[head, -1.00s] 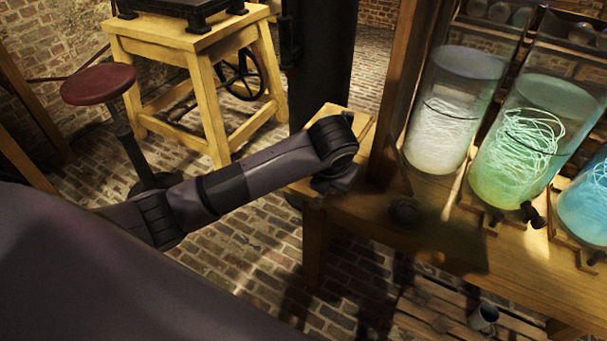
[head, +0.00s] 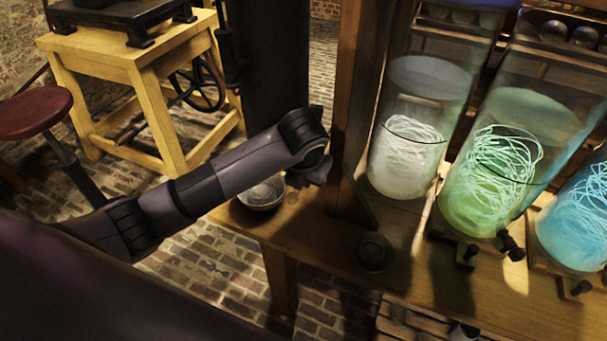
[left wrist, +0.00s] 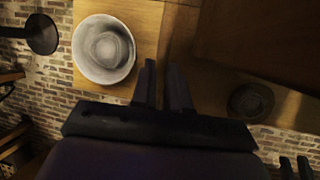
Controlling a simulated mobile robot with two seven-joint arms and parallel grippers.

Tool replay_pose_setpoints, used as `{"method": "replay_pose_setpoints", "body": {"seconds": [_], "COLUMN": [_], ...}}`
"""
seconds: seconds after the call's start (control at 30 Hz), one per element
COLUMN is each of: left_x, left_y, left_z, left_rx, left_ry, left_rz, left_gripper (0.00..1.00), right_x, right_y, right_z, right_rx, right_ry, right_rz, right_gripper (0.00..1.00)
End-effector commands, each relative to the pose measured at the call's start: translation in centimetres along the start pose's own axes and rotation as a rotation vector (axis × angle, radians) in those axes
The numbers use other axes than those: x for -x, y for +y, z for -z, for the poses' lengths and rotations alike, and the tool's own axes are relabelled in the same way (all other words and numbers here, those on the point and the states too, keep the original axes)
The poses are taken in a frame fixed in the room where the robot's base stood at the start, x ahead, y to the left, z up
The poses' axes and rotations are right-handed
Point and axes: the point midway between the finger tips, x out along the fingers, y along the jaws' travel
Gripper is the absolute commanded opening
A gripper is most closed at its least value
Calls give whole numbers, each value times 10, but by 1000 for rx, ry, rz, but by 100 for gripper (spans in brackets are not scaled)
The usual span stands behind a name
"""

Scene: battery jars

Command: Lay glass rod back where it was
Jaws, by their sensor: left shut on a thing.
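My left gripper (left wrist: 165,85) is over the wooden bench in the left wrist view, its two dark fingers close together with a narrow gap. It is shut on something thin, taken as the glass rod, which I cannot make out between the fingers. In the head view my left gripper (head: 318,172) is beside the wooden post, just right of a grey bowl (head: 262,193). The bowl also shows in the left wrist view (left wrist: 88,68), left of the fingers, and looks empty.
Glass jars with glowing coils stand at the right: a white one (head: 410,150), a green one (head: 490,185) and a blue one (head: 580,225). A wooden post (head: 350,100) rises close to my gripper. A dark round object (head: 375,252) sits on the bench (head: 330,240).

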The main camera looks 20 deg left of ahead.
Motion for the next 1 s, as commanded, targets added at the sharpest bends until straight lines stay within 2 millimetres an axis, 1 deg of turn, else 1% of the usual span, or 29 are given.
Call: {"method": "replay_pose_setpoints", "body": {"seconds": [0.27, 0.63, 0.9, 1.0], "left_x": [-17, -58, -86, -93], "left_y": [-4, -12, -16, -18], "left_z": [7, 23, 34, 36], "left_rx": [0, 1, 0, 0], "left_ry": [1, 0, -1, -1], "left_rz": [1, 2, 0, 0], "left_gripper": [0, 0, 0, 0], "right_x": [-7, -26, -38, -40], "right_y": [-1, -2, -8, -11], "right_z": [-16, -42, -47, -49], "right_rx": [-2, -9, -21, -22], "right_ry": [-8, -15, -11, -12], "right_rz": [1, 4, 20, 27], "right_gripper": [43, 43, 43, 43]}}
